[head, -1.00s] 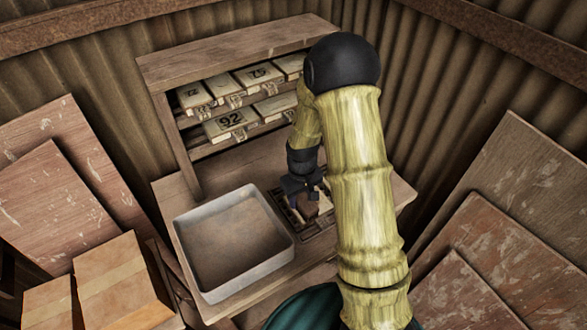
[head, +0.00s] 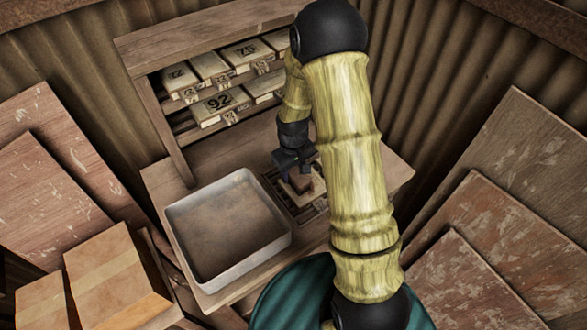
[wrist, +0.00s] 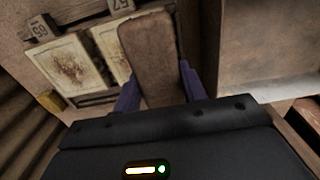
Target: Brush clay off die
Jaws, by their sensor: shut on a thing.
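My gripper (head: 296,172) is shut on a brown block-shaped brush (head: 301,184), over the frame on the bench. In the wrist view the brush (wrist: 150,55) sits between my purple fingers (wrist: 157,92). Two cream dies lie beside it in that view. The left die (wrist: 68,65), by a tag reading 65, has dark brown clay smeared over its face. The other die (wrist: 112,50), by a tag reading 57, also shows brown and is partly hidden by the brush. I cannot tell whether the brush touches a die.
A grey metal tray (head: 180,245) stands left of the frame on the wooden bench (head: 160,185). A shelf (head: 150,100) with several numbered dies stands behind. Boards lean at both sides, and cardboard boxes (head: 115,275) sit at the lower left.

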